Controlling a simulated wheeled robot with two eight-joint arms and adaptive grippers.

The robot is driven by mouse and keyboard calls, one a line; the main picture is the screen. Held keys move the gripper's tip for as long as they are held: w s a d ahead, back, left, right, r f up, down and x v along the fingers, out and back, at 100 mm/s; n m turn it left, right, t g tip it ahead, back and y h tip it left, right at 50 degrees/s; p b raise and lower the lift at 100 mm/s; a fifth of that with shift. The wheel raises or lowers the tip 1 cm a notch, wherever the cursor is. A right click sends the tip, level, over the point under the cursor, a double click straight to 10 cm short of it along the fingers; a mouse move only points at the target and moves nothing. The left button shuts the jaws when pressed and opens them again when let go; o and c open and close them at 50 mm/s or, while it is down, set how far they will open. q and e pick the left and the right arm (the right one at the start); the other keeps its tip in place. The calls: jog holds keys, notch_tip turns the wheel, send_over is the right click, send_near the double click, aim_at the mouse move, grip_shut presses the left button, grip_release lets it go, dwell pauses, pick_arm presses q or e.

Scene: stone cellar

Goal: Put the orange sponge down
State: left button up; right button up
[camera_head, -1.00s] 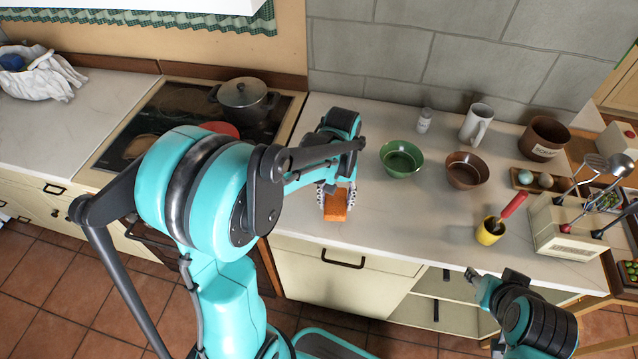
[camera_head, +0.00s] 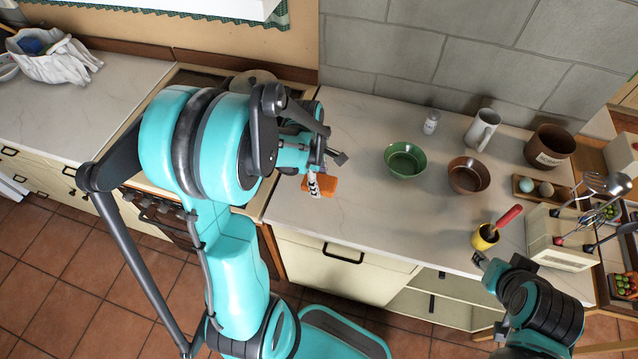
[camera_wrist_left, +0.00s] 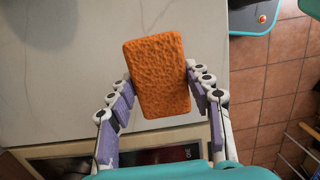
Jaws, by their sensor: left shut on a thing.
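The orange sponge (camera_head: 319,186) is between the fingers of my left gripper (camera_head: 312,184), above the left part of the counter near the stove. In the left wrist view the sponge (camera_wrist_left: 160,75) is a textured block, and my left gripper (camera_wrist_left: 160,95) is shut on its two sides. The pale counter (camera_wrist_left: 60,90) lies beneath it there. I cannot tell the exact height of the sponge over the counter. My right gripper (camera_head: 484,262) is at the counter's front edge at the lower right; its fingers are too small and partly hidden to judge.
A green bowl (camera_head: 405,160), a brown bowl (camera_head: 468,175), a white shaker (camera_head: 431,122) and a mug (camera_head: 482,130) stand on the counter (camera_head: 360,220). A yellow pot (camera_head: 485,237) is near the front edge. Bare counter lies between the sponge and the bowls.

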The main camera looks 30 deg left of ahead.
aim_at(319, 174)
pick_arm(q)
jog(key=w, duration=0.1)
jog(key=w+a+f, duration=0.1)
jog(key=w+f, duration=0.1)
jog(key=shift+a+f, duration=0.1)
jog(key=shift+a, duration=0.25)
notch_tip(319, 174, down, 4)
jog(key=shift+r+b, duration=0.1)
jog(key=shift+b, duration=0.65)
jog(key=shift+w, duration=0.1)
jog(key=shift+f, duration=0.3)
jog(key=o, duration=1.3)
jog(key=shift+r, duration=0.1)
